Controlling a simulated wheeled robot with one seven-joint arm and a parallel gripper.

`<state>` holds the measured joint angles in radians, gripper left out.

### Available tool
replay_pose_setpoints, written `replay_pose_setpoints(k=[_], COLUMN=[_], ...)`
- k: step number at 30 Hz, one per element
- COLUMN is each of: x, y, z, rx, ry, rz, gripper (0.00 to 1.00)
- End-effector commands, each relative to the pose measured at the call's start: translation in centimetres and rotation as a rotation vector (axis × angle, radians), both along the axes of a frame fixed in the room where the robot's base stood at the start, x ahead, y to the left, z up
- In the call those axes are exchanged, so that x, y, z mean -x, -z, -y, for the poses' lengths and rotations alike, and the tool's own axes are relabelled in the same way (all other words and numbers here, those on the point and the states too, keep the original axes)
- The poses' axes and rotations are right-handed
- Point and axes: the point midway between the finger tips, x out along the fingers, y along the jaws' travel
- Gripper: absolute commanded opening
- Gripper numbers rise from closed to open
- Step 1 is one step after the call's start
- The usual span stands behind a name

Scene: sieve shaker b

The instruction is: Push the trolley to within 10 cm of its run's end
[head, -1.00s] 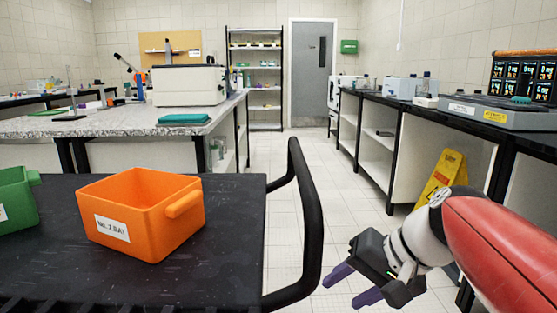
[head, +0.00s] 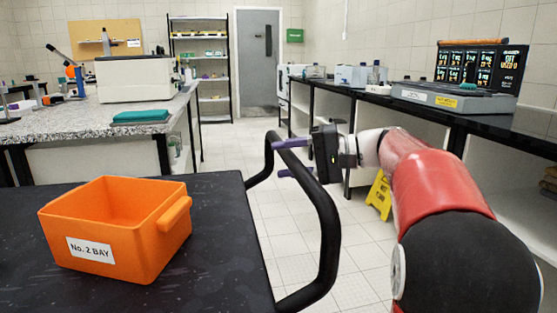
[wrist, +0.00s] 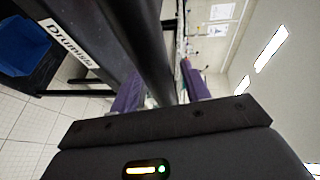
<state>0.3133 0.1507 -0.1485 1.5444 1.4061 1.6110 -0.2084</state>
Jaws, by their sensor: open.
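The trolley has a black top (head: 215,245) and a black tubular push handle (head: 328,235) at its right end. The handle bar also shows in the wrist view (wrist: 150,45). An orange bin (head: 110,230) labelled No. 2 BAY sits on the top. My gripper (head: 280,158) is open at the handle's far upper part, its purple fingers pointing left. In the wrist view the handle bar runs between my spread fingers (wrist: 160,88). I cannot tell whether they touch it. The trolley's wheels and the end of its run are not visible.
A speckled bench (head: 95,125) stands beyond the trolley on the left. A black-topped counter (head: 400,105) runs along the right, with a yellow floor sign (head: 379,195) before it. The tiled aisle (head: 235,150) towards the grey door (head: 257,60) looks clear.

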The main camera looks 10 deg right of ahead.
Motion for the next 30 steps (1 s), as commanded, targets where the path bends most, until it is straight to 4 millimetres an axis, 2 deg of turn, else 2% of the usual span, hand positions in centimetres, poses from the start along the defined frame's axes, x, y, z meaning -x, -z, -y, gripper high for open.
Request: replay_pose_setpoints(k=[4,14,24,30], x=[-0.5,-0.7,-0.6,-0.6], y=[0.2,0.3,0.3,0.4], z=[-1.3,-1.6,-1.6,-1.6], rx=[0.000,0.001,0.001,0.001], ry=[-0.002,0.000,0.000,0.000], rz=[0.000,0.000,0.000,0.000], gripper=[0.47,0.45,0.01,0.00])
